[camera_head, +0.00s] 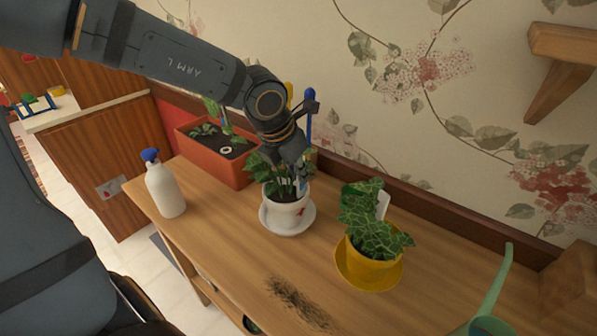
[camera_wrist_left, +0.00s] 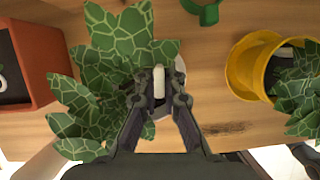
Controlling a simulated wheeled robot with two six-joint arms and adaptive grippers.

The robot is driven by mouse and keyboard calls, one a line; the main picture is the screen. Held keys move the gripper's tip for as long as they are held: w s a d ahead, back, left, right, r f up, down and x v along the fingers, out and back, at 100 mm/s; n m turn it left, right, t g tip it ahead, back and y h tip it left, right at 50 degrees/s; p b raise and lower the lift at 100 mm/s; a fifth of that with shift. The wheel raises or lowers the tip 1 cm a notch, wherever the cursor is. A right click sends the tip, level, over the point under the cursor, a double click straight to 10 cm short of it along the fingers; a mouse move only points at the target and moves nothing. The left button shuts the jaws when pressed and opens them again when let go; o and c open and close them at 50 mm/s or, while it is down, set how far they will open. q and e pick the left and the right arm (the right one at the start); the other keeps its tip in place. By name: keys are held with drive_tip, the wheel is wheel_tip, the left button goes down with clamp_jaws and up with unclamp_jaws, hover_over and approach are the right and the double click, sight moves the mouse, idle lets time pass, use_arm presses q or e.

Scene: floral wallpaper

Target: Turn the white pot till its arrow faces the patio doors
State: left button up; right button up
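The white pot (camera_head: 285,214) stands upright on a white saucer (camera_head: 270,227) on the wooden bench and holds a leafy plant. My left gripper (camera_head: 301,176) reaches down from above at the pot's back right rim, among the leaves. In the left wrist view its fingers (camera_wrist_left: 160,88) are apart, with a narrow white strip between the tips. Leaves (camera_wrist_left: 122,40) hide much of the pot there, and contact is unclear. My right gripper and the patio doors are not visible.
A yellow pot (camera_head: 372,268) with a plant stands to the right. A terracotta planter (camera_head: 212,160) is behind left, a white spray bottle (camera_head: 164,187) at left. Spilled soil (camera_head: 298,301) lies in front; a green watering can (camera_head: 490,318) is at far right. The wall is close behind.

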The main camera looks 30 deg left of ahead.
use_arm(q)
drive_tip(key=o, duration=0.5)
drive_tip(key=shift+f, duration=0.1)
drive_tip(key=v, duration=1.2)
drive_tip(key=shift+d, duration=0.1)
